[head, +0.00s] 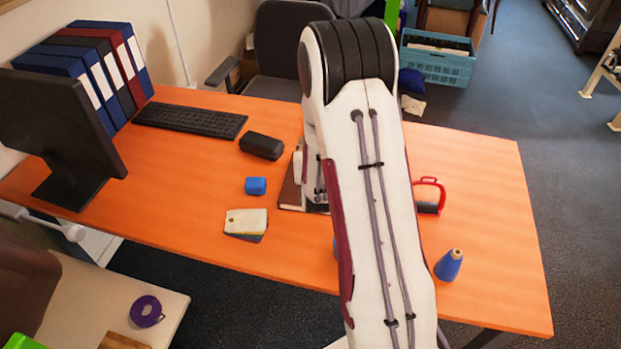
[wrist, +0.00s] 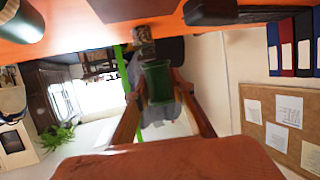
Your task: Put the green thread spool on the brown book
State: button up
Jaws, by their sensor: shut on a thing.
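The green thread spool (wrist: 157,84) shows in the wrist view between the two fingers of my gripper (wrist: 156,74), which is shut on it. The spool is off the table, against a blurred background. The brown book (head: 290,194) lies on the orange table in the head view, its right part hidden behind my arm. A brown flat surface at the top of the wrist view, likely the same book (wrist: 130,9), lies beyond the spool. My gripper and the spool are hidden behind my arm in the head view.
On the orange table (head: 190,230) are a dark case (head: 262,146), a blue block (head: 256,186), stacked tags (head: 246,222), a blue cone spool (head: 448,265) and a red-handled object (head: 429,196). A keyboard (head: 190,119) and monitor (head: 55,125) stand left. The table's front left is clear.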

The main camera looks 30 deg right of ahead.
jog(key=shift+f, duration=0.1)
jog(key=shift+f, duration=2.8)
jog(key=shift+f, duration=2.1)
jog(key=shift+f, duration=0.15)
jog(key=o, duration=1.1)
jog(key=shift+r, duration=0.2)
jog(key=shift+v, duration=3.75)
